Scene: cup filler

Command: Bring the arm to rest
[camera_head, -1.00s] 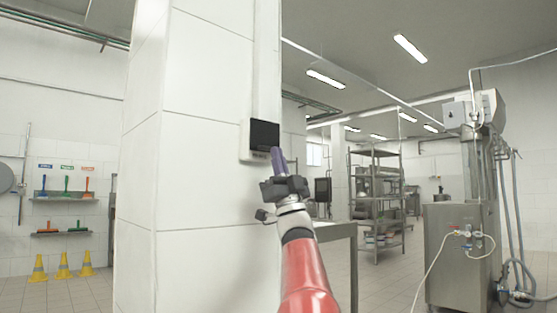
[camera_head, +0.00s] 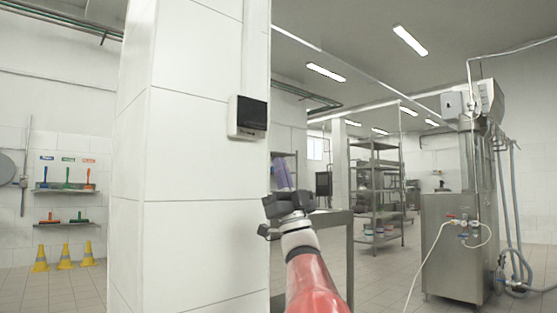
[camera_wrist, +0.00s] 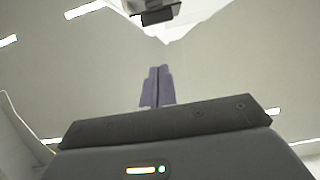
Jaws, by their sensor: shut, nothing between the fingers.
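My gripper (camera_head: 283,172) is in the lower middle of the head view, on the end of my red arm and pointing up. Its purple fingers are together with nothing between them. They also show side by side in the wrist view (camera_wrist: 158,86). The gripper appears to the right of the white tiled pillar (camera_head: 190,150) and below the level of the wall panel (camera_head: 248,117). It appears apart from both. A dark-fronted box, which looks like the panel (camera_wrist: 158,15), is at the top of the wrist view.
A steel table (camera_head: 332,222) stands behind the arm. Steel shelving (camera_head: 376,195) is farther back. A steel machine (camera_head: 455,245) with hoses stands at the right. Yellow cones (camera_head: 64,257) stand at the far left. Open tiled floor lies between the shelving and the machine.

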